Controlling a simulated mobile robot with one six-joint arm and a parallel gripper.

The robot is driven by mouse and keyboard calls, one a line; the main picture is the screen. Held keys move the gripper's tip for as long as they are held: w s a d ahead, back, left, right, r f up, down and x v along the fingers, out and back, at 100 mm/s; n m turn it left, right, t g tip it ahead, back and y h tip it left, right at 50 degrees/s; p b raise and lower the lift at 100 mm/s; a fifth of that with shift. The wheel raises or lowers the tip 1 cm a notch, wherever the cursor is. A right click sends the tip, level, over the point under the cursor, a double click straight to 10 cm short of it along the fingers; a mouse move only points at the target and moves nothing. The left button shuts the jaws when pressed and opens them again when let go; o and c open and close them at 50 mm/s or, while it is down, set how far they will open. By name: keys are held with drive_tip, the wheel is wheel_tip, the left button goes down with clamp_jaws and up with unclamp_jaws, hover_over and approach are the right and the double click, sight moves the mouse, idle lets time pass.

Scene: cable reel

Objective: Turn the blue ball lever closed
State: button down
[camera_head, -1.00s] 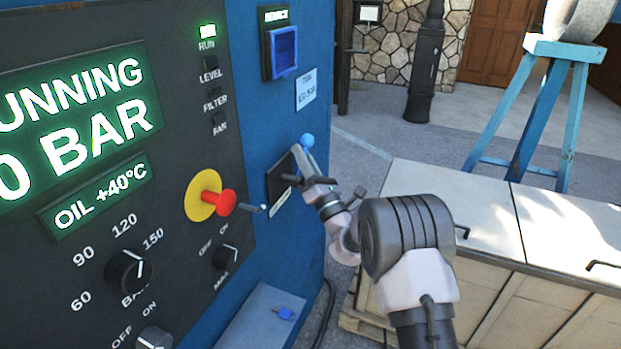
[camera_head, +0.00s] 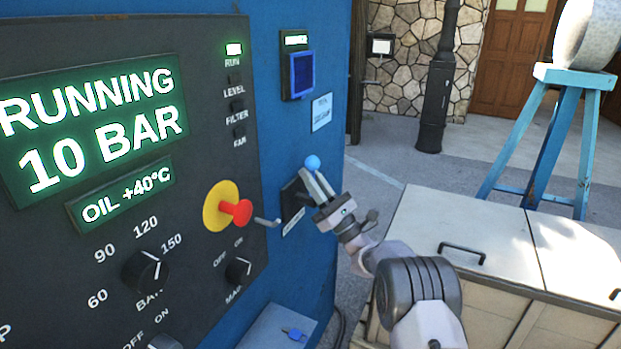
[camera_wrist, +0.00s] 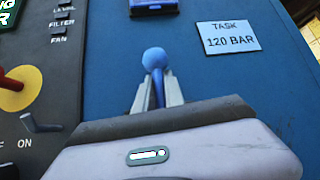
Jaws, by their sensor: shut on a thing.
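The blue ball lever (camera_head: 312,163) is on the blue cabinet side, to the right of the control panel. Its ball points up above a dark plate (camera_head: 293,204). My gripper (camera_head: 319,184) reaches it from the lower right, with its fingers around the lever's stem just below the ball. In the wrist view the ball (camera_wrist: 155,58) stands above my gripper (camera_wrist: 158,92), with the blue stem between the two pale fingers. The lever's base is hidden behind my gripper there.
The panel reads RUNNING, 10 BAR. A red knob (camera_head: 237,211) on a yellow disc and a small grey lever (camera_head: 267,222) are just left of the ball lever. A label in the wrist view (camera_wrist: 229,37) reads TASK 120 BAR. A pale bench (camera_head: 480,225) stands at right.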

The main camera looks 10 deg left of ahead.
drive_tip(key=shift+d+r, duration=0.25)
drive_tip(key=shift+r, duration=0.25)
drive_tip(key=c, duration=1.5)
unclamp_jaws()
drive_tip(key=shift+w, duration=0.1)
drive_tip(key=shift+o, duration=0.3)
drive_tip(key=shift+s+d, duration=0.15)
drive_tip(key=shift+s, duration=0.15)
drive_tip(key=shift+w+f, duration=0.1)
drive_tip(key=shift+f, duration=0.05)
drive_tip(key=v, duration=1.7)
drive_tip(key=shift+f, duration=0.1)
